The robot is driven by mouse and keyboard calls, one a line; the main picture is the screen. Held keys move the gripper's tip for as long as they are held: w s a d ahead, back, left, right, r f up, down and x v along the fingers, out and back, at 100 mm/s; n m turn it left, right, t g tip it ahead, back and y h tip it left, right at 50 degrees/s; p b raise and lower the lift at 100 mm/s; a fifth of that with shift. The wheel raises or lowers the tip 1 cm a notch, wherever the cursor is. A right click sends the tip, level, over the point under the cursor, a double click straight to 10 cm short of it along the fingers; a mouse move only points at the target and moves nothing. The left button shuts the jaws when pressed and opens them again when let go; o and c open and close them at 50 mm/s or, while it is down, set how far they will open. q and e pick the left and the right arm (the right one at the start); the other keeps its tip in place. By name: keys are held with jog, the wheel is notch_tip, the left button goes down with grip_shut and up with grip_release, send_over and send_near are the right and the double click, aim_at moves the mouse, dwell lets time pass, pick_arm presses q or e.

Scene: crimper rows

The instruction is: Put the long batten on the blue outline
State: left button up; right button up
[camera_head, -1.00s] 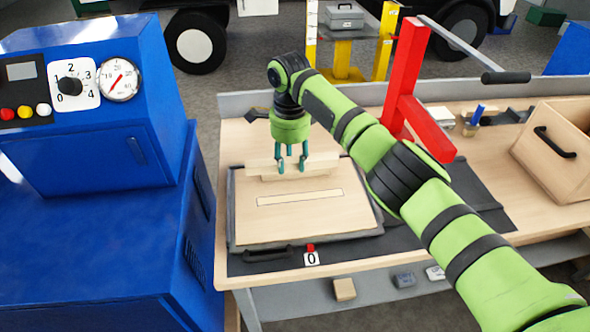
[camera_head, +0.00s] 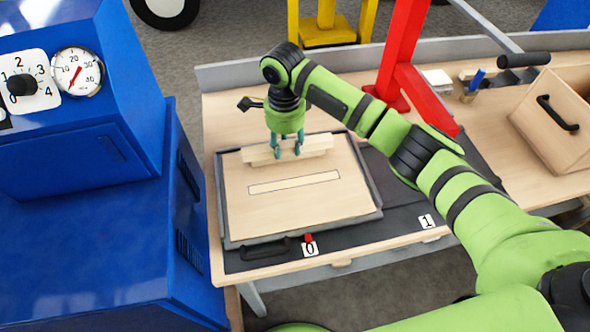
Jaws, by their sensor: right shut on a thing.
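My right gripper (camera_head: 287,150) points down over the far part of a light wooden board and is shut on a pale wooden batten (camera_head: 318,146). The batten runs left to right near the board's far edge; I cannot tell whether it touches the board. A second pale edge shows just below it, perhaps another piece or its own side. The thin dark outline (camera_head: 295,183) lies on the board nearer me, a long narrow strip roughly parallel to the batten. Its blue colour is hard to make out. Nothing covers it. My left gripper is not in view.
The board sits in a dark grey tray (camera_head: 376,190) on the workbench (camera_head: 228,117). Labels 0 (camera_head: 310,249) and 1 (camera_head: 427,221) mark the front edge. A red post (camera_head: 401,50) and wooden box (camera_head: 550,125) stand right; a blue machine (camera_head: 90,220) stands left.

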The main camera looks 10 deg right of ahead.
jog(key=p, duration=0.2)
send_over(295, 184)
notch_tip(295, 184, down, 3)
jog(key=shift+s+r, duration=0.15)
jog(key=shift+r, duration=0.05)
notch_tip(295, 184, down, 4)
jog(key=shift+p, duration=0.4)
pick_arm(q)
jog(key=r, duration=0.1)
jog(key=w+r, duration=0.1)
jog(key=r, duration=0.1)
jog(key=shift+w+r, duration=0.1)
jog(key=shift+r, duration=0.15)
pick_arm(e)
jog(key=shift+f, duration=0.15)
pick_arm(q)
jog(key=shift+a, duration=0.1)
pick_arm(e)
jog(key=o, duration=1.2)
jog(key=shift+f, duration=0.1)
jog(key=shift+c, duration=0.2)
pick_arm(q)
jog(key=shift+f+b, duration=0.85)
jog(key=shift+b, duration=0.05)
pick_arm(e)
notch_tip(295, 184, up, 12)
